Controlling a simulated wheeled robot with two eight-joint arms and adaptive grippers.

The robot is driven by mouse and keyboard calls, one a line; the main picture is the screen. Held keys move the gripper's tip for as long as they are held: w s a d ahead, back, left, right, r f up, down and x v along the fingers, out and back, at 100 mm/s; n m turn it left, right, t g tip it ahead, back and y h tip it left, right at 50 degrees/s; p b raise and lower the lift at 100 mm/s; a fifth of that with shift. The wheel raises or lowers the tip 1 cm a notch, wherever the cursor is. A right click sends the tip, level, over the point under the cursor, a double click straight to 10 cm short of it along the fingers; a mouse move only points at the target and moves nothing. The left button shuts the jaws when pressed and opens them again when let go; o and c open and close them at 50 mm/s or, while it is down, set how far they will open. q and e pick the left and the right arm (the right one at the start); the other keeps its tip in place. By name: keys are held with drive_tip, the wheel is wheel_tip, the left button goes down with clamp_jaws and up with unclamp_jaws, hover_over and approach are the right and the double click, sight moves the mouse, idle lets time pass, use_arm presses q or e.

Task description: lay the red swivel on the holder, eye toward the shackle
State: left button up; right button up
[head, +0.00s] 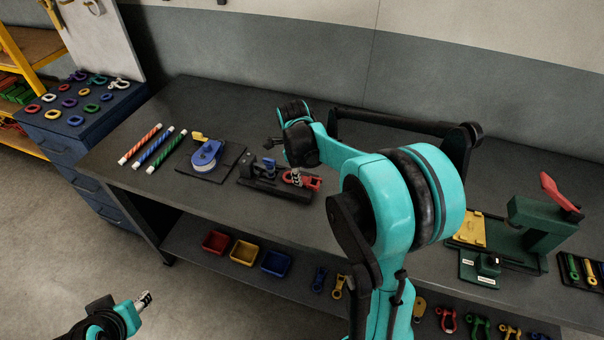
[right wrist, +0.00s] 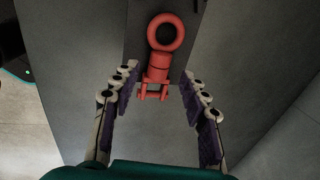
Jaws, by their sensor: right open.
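The red swivel (head: 313,184) is at the right end of the black holder (head: 262,186) on the bench, partly hidden by my right gripper. In the right wrist view the red swivel (right wrist: 158,68) shows its round eye at the top and its forked end at the bottom. My right gripper (head: 296,179) is open right over it; in the wrist view its fingers (right wrist: 162,88) stand apart on both sides, with gaps. A blue shackle-like piece (head: 269,167) stands on the holder, left of the swivel. My left gripper (head: 145,299) is low over the floor, away from the bench; its jaws are too small to judge.
A blue reel on a dark plate (head: 207,154) and several striped rods (head: 154,147) lie left of the holder. A green press (head: 534,229) stands at the right. Red, yellow and blue bins (head: 243,252) sit on the lower shelf. The bench front left is clear.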

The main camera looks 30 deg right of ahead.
drive_tip(key=p+v, duration=0.2)
drive_tip(key=v, duration=0.6)
drive_tip(key=s+a+n+t+y, duration=0.1)
drive_tip(key=s+a+n, duration=0.6)
drive_tip(key=n, duration=0.7)
drive_tip(key=s+a+n+t, duration=0.4)
drive_tip(key=s+a+n, duration=0.2)
drive_tip(key=s+n, duration=0.4)
drive_tip(key=n, duration=0.4)
drive_tip(key=shift+s+a+t+y, duration=0.25)
drive_tip(key=shift+a+t+y, duration=0.05)
drive_tip(key=shift+a+y, duration=0.1)
drive_tip(key=shift+r, duration=0.1)
drive_tip(key=shift+f+b, duration=0.5)
drive_tip(key=shift+f, duration=0.15)
